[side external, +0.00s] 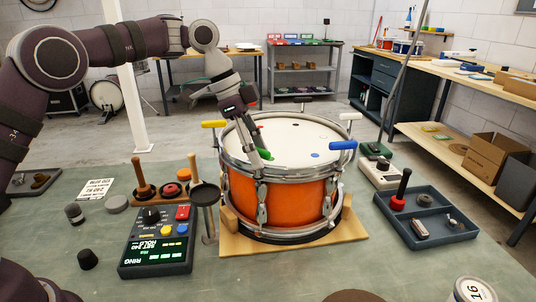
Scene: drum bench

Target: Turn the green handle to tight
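An orange drum (290,203) with a white head and metal rims stands on a wooden base (345,230). Coloured handles sit around its upper rim: a yellow handle (213,124) at the left and a blue handle (343,145) at the right. A green handle (265,154) shows in small part at the near left rim, mostly hidden by my gripper. My gripper (261,158) reaches down over the near left part of the drum head, its fingers at or beside the green handle. I cannot tell whether the fingers are closed on it.
A control box (158,252) with a lit display stands left of the drum, near a dark round-topped stand (205,195) and wooden-handled tools. A dark tray (425,228) with a red-knobbed tool lies at the right. The bench front is mostly clear, with a can (474,291) at the right.

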